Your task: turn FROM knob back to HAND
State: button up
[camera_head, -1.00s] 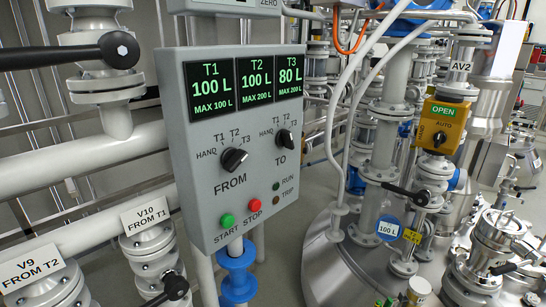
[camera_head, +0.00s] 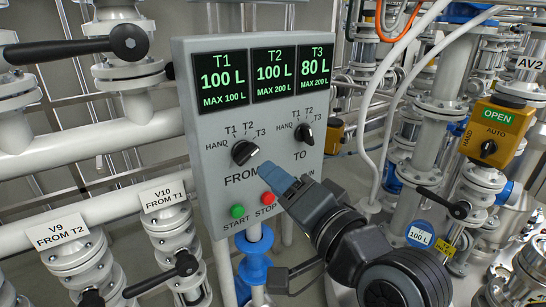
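The grey control panel (camera_head: 214,186) fills the middle of the view. Its FROM knob (camera_head: 243,153) is black, with HAND, T1, T2 and T3 marked around it. A pale mark on the knob appears at its upper right, towards T3. My gripper (camera_head: 257,164) comes in from the lower right, its blue fingers pointing at the FROM knob. The fingertips are just below and right of the knob; I cannot tell whether they touch it. The fingers overlap in this view, so their opening is hidden. They cover part of the FROM label.
The TO knob (camera_head: 304,133) sits to the right of the FROM knob. The green START button (camera_head: 237,211) and red STOP button (camera_head: 267,198) are below, close to my gripper. Valve handles and pipes flank the panel. A yellow AUTO/HAND box (camera_head: 497,133) is at right.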

aim_at(250, 157)
jog(key=p+x, duration=0.1)
jog(key=x, duration=0.7)
jog(key=shift+r, duration=0.1)
jog(key=shift+c, duration=0.3)
jog(key=shift+s, duration=0.1)
grip_shut()
